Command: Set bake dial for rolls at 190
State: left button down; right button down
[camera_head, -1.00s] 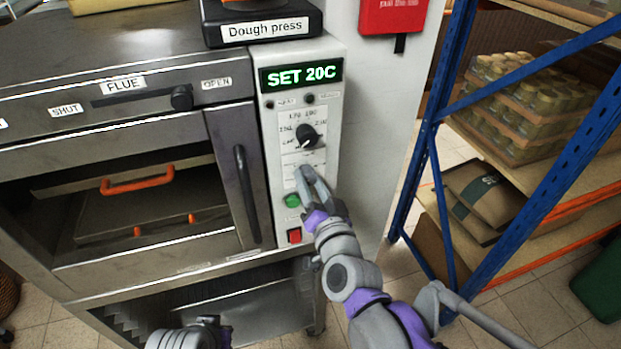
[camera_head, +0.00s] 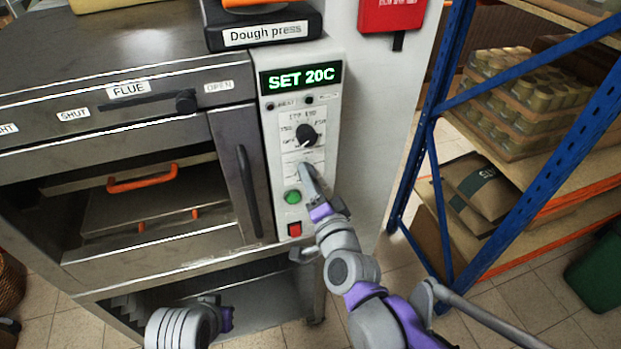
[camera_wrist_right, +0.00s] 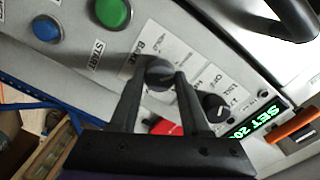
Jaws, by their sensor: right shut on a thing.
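The oven's control panel (camera_head: 327,120) has a green-lit display (camera_head: 287,77) reading "SET 20C". A black dial (camera_head: 306,135) with a pale pointer sits below it; this dial also shows in the right wrist view (camera_wrist_right: 214,106). My right gripper (camera_head: 306,172) is at the panel below that dial. In the right wrist view its two fingers are shut on a round grey knob (camera_wrist_right: 158,75) by the printed label "BAKE". The fingers hide this knob in the head view, and its pointer setting cannot be read. Part of my left arm shows at the bottom; its gripper is not seen.
A green button (camera_head: 292,197) and a red button (camera_head: 295,229) lie just below my right gripper. The oven door handle (camera_head: 248,192) is to the left. A dough press (camera_head: 264,33) stands on top. A blue-framed shelf (camera_head: 432,110) stands to the right.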

jog(key=shift+c, duration=1.9)
grip_release()
jog(key=b+v, duration=0.1)
jog(key=v, duration=1)
jog(key=shift+w, duration=0.1)
